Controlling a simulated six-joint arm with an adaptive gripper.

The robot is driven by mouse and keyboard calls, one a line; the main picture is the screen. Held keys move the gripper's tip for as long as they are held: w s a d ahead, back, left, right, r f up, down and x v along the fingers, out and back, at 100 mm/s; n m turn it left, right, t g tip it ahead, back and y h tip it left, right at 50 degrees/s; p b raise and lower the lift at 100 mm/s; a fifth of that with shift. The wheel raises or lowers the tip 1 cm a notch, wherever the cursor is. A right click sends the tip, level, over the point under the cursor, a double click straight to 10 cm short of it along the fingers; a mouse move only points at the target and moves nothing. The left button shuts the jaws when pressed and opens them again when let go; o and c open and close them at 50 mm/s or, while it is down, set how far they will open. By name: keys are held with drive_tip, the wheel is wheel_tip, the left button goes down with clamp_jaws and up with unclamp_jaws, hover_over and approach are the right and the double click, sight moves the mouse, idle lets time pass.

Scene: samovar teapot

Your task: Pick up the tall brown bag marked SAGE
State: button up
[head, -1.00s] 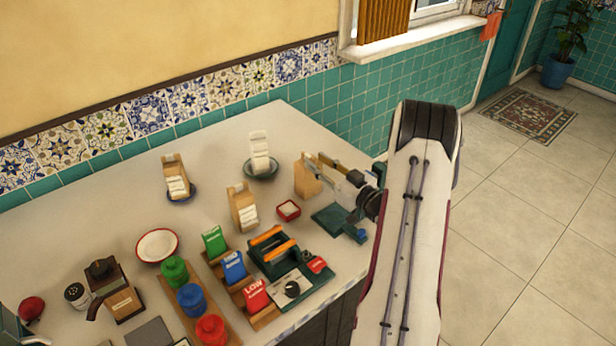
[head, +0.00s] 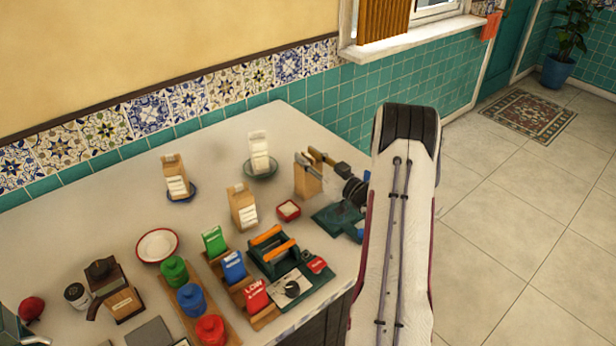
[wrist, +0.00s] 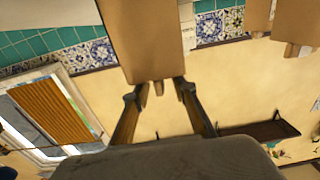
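A tall plain brown bag (head: 307,182) stands upright at the right of the counter. No lettering shows on its visible side, so I cannot read SAGE. My gripper (head: 316,157) is at the bag's top, with one finger on either side. In the wrist view the bag (wrist: 155,40) fills the top middle, and the fingers of my gripper (wrist: 159,92) reach its near end. They look open around it; I cannot tell whether they touch it. Another brown bag (head: 243,212) with white labels stands to the left, and a similar one (head: 174,176) stands on a dark saucer.
A white packet (head: 259,148) stands on a green dish (head: 260,170) behind. A small red dish (head: 288,211) and a green-orange tool caddy (head: 272,250) are in front. The tiled wall (head: 354,110) is behind the counter. Several coloured canisters stand at the front.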

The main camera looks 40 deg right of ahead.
drive_tip(key=shift+w, duration=0.25)
idle(0.3)
clamp_jaws()
drive_tip(key=shift+r, duration=0.15)
drive_tip(key=shift+r, duration=4.9)
